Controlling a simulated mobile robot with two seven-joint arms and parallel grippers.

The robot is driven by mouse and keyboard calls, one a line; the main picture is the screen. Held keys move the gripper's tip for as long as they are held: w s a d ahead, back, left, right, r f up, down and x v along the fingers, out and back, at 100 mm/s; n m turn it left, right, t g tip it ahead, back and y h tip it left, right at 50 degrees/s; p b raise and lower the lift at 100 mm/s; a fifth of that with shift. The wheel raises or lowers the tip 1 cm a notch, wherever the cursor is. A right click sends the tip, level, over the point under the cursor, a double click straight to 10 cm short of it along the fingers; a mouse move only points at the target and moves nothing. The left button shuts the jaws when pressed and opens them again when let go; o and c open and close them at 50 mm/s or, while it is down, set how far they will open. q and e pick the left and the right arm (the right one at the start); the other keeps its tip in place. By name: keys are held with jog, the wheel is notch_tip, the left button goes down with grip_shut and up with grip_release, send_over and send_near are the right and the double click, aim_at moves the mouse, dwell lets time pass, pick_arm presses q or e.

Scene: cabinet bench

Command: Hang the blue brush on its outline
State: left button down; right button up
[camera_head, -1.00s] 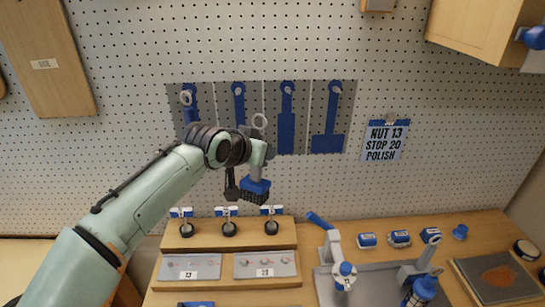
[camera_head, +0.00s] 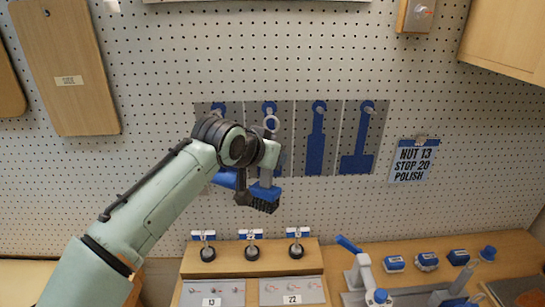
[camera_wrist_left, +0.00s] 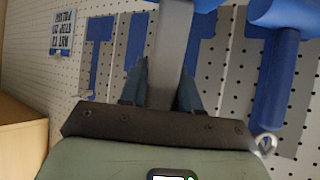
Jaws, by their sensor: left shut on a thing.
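My left gripper (camera_head: 266,160) is shut on the grey handle of the blue brush (camera_head: 266,194). The brush hangs upright below it, blue head and dark bristles down, with its ring up. The ring is just below the hook of the second outline from the left (camera_head: 269,110) on the grey panel; the gap in depth is unclear. In the left wrist view the fingers (camera_wrist_left: 163,88) close around the grey handle (camera_wrist_left: 172,45). My arm and the brush hide much of the left two outlines. A narrow outline (camera_head: 316,145) and a wide-footed outline (camera_head: 357,150) show bare. My right gripper is not in view.
A blue tool (camera_wrist_left: 278,85) with a ring hangs close beside the gripper in the left wrist view; its lower end (camera_head: 226,178) shows behind my wrist. A note (camera_head: 412,160) hangs right of the panel. Small fixtures (camera_head: 251,250) stand on the bench below.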

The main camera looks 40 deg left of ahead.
pick_arm(q)
jog(key=w+a+f+p, duration=0.1)
jog(key=w+a+p, duration=0.1)
jog(key=w+a, duration=0.3)
jog(key=shift+w, duration=0.45)
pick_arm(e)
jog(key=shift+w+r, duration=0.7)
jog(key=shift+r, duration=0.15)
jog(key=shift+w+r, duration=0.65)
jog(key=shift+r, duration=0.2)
pick_arm(q)
jog(key=shift+a+f, duration=0.1)
jog(key=shift+f, duration=0.05)
